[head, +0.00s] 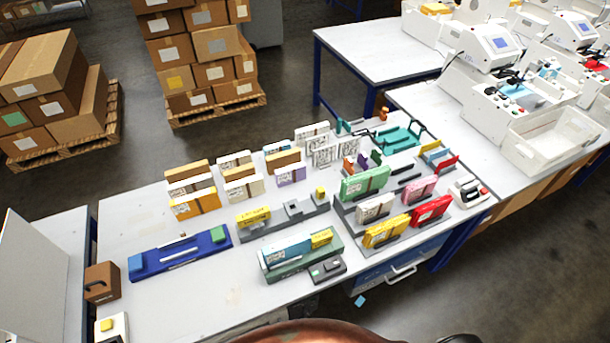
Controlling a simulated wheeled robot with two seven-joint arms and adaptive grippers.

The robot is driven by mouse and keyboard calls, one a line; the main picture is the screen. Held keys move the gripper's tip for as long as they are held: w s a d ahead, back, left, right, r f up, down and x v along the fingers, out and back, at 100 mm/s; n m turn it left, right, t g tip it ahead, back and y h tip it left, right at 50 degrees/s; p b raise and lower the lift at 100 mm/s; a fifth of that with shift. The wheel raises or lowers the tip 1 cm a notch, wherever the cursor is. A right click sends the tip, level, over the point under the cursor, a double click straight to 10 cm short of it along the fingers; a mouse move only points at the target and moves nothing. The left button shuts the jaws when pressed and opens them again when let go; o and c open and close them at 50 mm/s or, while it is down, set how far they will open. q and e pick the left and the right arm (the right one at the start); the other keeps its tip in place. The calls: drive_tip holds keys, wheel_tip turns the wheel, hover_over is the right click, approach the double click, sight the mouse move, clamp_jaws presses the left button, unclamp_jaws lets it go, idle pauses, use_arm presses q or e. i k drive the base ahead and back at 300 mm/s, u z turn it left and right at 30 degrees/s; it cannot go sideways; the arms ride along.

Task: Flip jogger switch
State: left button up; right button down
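No part labelled as the jogger can be read, so I cannot tell for certain which device it is. A green-grey tray (290,263) at the front middle of the table holds a blue-and-yellow stack of cards or boxes (287,252). A small dark control box (327,271) with a green patch sits at its front right corner. Any switch lever is too small to make out. Neither of my grippers is in view.
A blue tray (160,262) lies front left, beside a brown box (102,283). A grey fixture (285,220) and a stepped rack of coloured boxes (386,236) stand farther back. White machines (485,45) line the right table. The front left table surface (215,300) is clear.

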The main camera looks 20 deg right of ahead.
sight(334, 264)
drive_tip(key=z, duration=1.2)
drive_tip(key=k, duration=0.75)
drive_tip(key=u, duration=1.2)
